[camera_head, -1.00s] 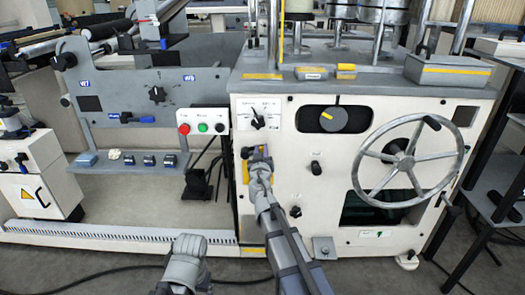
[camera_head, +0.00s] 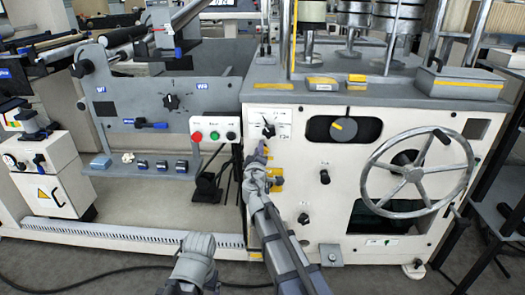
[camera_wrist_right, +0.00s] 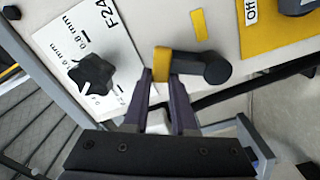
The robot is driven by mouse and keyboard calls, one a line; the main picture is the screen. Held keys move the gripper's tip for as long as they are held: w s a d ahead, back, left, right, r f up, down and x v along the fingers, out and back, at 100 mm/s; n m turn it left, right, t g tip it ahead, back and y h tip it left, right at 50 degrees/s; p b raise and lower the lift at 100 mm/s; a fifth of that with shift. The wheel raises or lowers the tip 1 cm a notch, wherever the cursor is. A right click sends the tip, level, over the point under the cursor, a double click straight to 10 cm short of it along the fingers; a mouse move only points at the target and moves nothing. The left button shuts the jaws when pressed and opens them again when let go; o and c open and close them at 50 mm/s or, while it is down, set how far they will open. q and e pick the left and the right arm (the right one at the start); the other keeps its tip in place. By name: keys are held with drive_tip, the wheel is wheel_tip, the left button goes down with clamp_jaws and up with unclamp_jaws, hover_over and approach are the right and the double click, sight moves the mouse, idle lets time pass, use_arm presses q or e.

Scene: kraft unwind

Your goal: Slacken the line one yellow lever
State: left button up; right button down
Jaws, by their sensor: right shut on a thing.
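The yellow lever shows in the right wrist view as a yellow sleeve (camera_wrist_right: 162,60) on a short black arm with a round black hub at its right end. My right gripper (camera_wrist_right: 160,76) is shut on the yellow sleeve, one finger on each side. In the head view my right gripper (camera_head: 261,152) is at the white machine front, below a black pointer dial (camera_head: 267,128), and hides most of the lever. My left gripper (camera_head: 197,246) hangs low in front of the machine, away from it; its jaws are not clear.
A large handwheel (camera_head: 413,173) sticks out on the right of the machine front. A button box (camera_head: 214,130) with red, green and black buttons is to the left of my right gripper. A yellow plate with an "Off" label (camera_wrist_right: 251,12) lies beside the lever.

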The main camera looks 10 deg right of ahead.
drive_tip(key=shift+w+a+n, duration=0.1)
drive_tip(key=shift+a+n, duration=0.35)
drive_tip(key=shift+n, duration=0.15)
drive_tip(key=c, duration=0.7)
unclamp_jaws()
drive_tip(key=v, duration=0.7)
drive_tip(key=shift+s+a+r, duration=0.1)
drive_tip(key=shift+s+a, duration=0.1)
drive_tip(key=shift+s, duration=0.2)
drive_tip(key=shift+d, duration=0.1)
